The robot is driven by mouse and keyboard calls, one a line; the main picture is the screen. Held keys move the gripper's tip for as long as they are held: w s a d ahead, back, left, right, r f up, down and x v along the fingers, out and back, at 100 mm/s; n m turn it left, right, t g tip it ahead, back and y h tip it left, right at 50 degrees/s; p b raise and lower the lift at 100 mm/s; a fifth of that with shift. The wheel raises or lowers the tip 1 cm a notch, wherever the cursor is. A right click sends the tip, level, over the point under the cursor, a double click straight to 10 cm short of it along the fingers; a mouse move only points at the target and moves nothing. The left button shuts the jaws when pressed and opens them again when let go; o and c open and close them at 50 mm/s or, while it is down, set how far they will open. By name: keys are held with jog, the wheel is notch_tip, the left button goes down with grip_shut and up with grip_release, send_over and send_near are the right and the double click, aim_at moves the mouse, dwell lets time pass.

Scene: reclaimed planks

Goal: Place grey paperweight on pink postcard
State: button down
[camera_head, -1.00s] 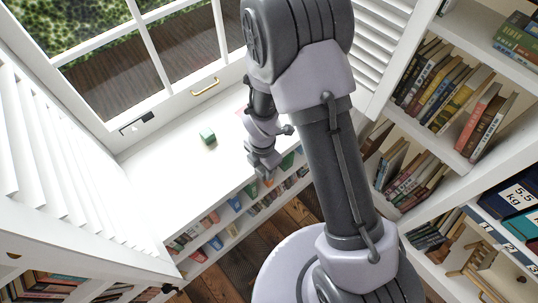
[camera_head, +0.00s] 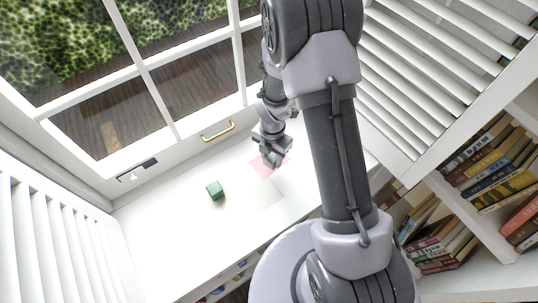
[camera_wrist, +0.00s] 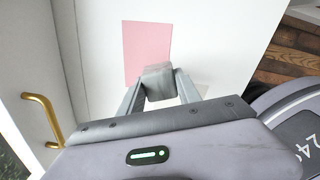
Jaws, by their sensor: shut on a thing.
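The pink postcard (camera_head: 261,170) lies flat on the white window seat, partly hidden by my gripper (camera_head: 271,156) in the head view. In the wrist view the pink postcard (camera_wrist: 147,44) lies just beyond the fingertips. The grey paperweight (camera_wrist: 158,84) is a small block between the two fingers of my gripper (camera_wrist: 158,80), which is shut on it. In that view the paperweight overlaps the card's near edge. I cannot tell its height above the surface. In the head view the paperweight is hard to tell from the gripper.
A pale, cream-coloured card (camera_head: 267,194) lies in front of the pink one. The window frame with a brass handle (camera_head: 217,131) stands behind. Bookshelves (camera_head: 490,170) are at the right.

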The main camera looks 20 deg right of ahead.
jog(key=w, duration=0.3)
jog(key=shift+d+f, duration=0.15)
jog(key=shift+f, duration=0.1)
notch_tip(320, 180, down, 4)
jog(key=b, duration=0.2)
jog(key=shift+r+b, duration=0.2)
jog(key=shift+b, duration=0.1)
jog(key=shift+r, duration=0.2)
jog(key=shift+f, duration=0.1)
jog(key=c, duration=0.8)
grip_release()
jog(key=shift+c, duration=0.2)
